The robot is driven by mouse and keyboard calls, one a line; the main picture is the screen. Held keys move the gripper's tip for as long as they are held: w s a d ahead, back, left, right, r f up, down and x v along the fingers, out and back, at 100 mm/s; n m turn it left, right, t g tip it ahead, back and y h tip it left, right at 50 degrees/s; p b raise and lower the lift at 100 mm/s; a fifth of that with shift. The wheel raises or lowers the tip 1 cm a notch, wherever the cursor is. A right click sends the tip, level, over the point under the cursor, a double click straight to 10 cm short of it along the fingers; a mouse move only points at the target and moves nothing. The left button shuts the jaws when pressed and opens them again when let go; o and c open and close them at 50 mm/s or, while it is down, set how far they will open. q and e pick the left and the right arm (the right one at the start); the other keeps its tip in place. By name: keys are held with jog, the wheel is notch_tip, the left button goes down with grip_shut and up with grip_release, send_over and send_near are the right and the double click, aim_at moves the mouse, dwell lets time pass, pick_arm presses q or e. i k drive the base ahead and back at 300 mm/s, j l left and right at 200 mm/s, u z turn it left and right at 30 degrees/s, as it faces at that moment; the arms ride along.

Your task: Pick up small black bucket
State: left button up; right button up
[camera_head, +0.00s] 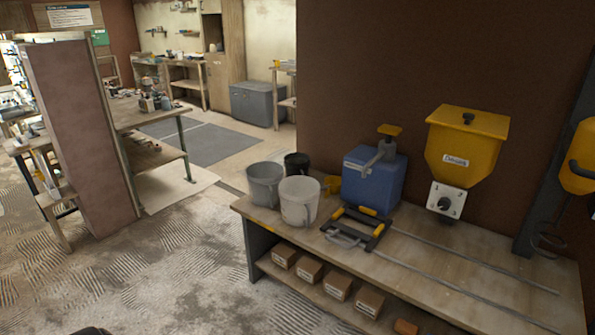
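The small black bucket (297,161) stands upright at the back left of the wooden workbench (420,262). Its lower part is hidden behind a grey bucket (265,188) and a white bucket (299,206) in front of it. Only its dark rim and upper wall show. Neither of my grippers is in view.
A blue machine (372,185) stands right of the buckets, with a small yellow cup (332,185) between. A black frame with yellow grips (360,225) and long metal rods lie on the bench. A yellow hopper (465,150) is behind. Floor left of the bench is clear.

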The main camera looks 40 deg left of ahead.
aim_at(296, 162)
jog(key=z, duration=1.55)
jog(key=u, duration=2.75)
jog(key=i+j+u, duration=0.35)
jog(key=i, duration=0.3)
jog(key=i+j+u, duration=0.35)
jog(key=i, duration=0.35)
jog(key=i+l+u, duration=0.1)
jog(key=i+u, duration=0.25)
jog(key=i, duration=0.35)
jog(key=i+j+z, duration=0.2)
jog(key=i, duration=0.3)
jog(key=i+j+z, duration=0.2)
jog(key=i, duration=0.35)
jog(key=i+j+z, duration=0.2)
jog(key=i, duration=0.3)
